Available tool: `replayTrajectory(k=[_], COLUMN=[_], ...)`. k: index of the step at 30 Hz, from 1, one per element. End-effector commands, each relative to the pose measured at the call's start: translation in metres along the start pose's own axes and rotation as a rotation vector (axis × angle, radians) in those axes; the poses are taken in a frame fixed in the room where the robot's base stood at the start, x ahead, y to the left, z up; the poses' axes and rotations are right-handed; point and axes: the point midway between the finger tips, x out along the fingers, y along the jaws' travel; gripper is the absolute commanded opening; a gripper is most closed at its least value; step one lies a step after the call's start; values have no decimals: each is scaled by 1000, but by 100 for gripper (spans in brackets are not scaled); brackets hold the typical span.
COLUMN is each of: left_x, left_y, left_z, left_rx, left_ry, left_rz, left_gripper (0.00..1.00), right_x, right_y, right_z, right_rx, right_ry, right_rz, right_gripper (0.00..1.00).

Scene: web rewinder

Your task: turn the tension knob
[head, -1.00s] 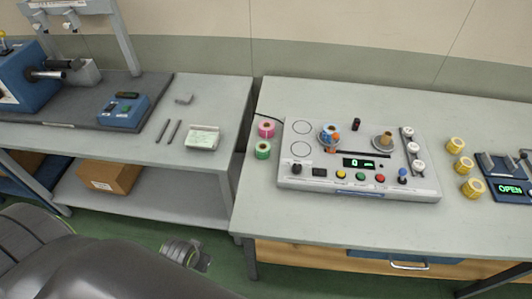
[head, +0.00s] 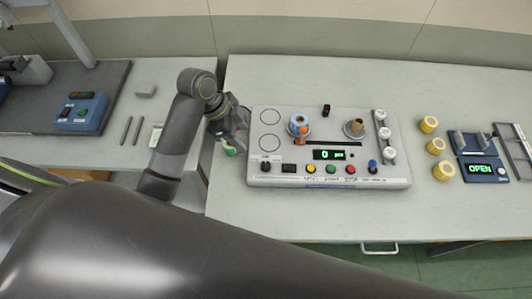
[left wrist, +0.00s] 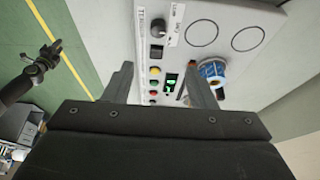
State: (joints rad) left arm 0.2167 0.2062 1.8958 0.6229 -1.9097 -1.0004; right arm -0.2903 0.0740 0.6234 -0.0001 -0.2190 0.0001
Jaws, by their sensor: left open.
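The control panel (head: 328,177) is a light grey box on the right table. A black knob (head: 265,167), likely the tension knob, sits at its front left corner. The knob also shows in the left wrist view (left wrist: 160,27), with a white pointer mark, beyond the fingers. My left gripper (head: 240,132) is at the panel's left edge, behind and left of the knob and apart from it. In the left wrist view its two fingers (left wrist: 160,82) are spread, with nothing held between them. A dark gripper-like part, probably my right gripper (left wrist: 32,75), shows at left over the floor.
Indicator buttons (head: 331,169) and a green display (head: 328,154) lie right of the knob. A green roll (head: 230,150) is partly hidden by my left gripper. Yellow rolls (head: 428,124) stand at right. The table front is clear.

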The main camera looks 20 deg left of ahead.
Motion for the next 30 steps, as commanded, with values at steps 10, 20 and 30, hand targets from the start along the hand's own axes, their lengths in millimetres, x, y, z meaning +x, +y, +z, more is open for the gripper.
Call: replayTrajectory(k=[10, 20, 30], left_x=[64, 123, 161], left_y=[1, 1, 0], left_z=[-1, 0, 0], left_rx=[-6, -5, -5], left_ry=[1, 0, 0], left_rz=[4, 3, 0], left_gripper=[51, 51, 51], right_x=[-13, -20, -26], right_y=[8, 8, 9], right_z=[20, 3, 4], right_rx=[0, -2, -2], right_ry=[-31, -9, -10], right_rz=[9, 8, 8], right_gripper=[36, 36, 36])
